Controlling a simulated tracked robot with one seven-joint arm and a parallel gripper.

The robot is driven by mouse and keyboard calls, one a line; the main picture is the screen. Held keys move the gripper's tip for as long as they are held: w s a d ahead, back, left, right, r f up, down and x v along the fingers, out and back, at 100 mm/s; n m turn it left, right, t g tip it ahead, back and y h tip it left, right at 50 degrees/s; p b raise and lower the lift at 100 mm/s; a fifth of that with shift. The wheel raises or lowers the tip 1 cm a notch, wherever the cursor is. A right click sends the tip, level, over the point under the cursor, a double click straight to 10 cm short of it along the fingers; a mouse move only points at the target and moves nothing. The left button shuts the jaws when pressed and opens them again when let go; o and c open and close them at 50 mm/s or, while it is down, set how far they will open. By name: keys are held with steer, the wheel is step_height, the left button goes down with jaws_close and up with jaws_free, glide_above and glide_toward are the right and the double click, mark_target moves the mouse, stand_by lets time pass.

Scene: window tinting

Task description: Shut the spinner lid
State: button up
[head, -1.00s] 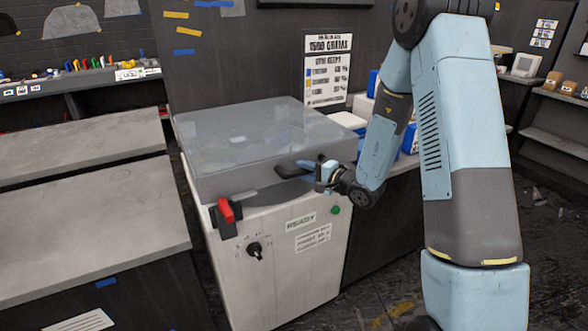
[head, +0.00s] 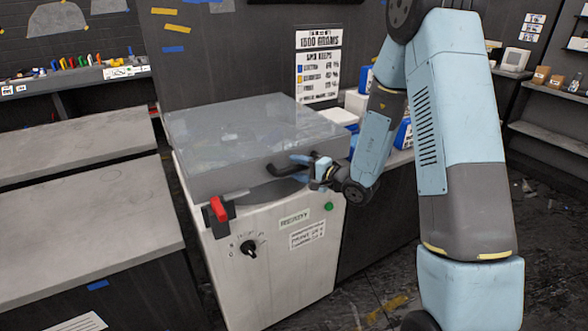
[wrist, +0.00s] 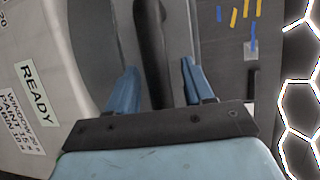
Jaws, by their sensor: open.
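The spinner is a white cabinet (head: 275,270) with a translucent grey lid (head: 225,150) over its top. A dark rounded strip (head: 268,191) shows between the lid's front edge and the cabinet, so the lid looks slightly raised there. The lid's dark bar handle (head: 284,172) sticks out at the front right. My gripper (head: 308,168) is at that handle. In the wrist view the handle (wrist: 152,45) runs between the two blue fingers of my gripper (wrist: 158,85), with gaps on both sides. The jaws are open.
A red latch-like part (head: 219,209) sits at the cabinet's front left corner, above a black knob (head: 249,248). A green button (head: 328,206) is at the front right. Grey worktops (head: 80,215) stand to the left. Blue and white containers (head: 403,133) stand behind my arm.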

steer(key=v, duration=1.3)
steer(key=shift+s+d, duration=0.1)
steer(key=s+a+r+n+g+h, duration=0.1)
steer(key=s+a+r+n+g, duration=0.25)
steer(key=s+r+g, duration=0.35)
steer(key=s+a+r+n+g, duration=0.25)
steer(key=s+r+n, duration=0.25)
steer(key=s, duration=0.4)
steer(key=s+d+r+t+h, duration=0.2)
steer(key=s+d+r+h, duration=0.2)
steer(key=d+h, duration=0.2)
steer(key=s+d+r+t+h, duration=0.2)
steer(key=s+d+r+h, duration=0.3)
steer(key=d, duration=0.3)
steer(key=shift+d+r+h, duration=0.3)
steer(key=shift+d+h, duration=0.1)
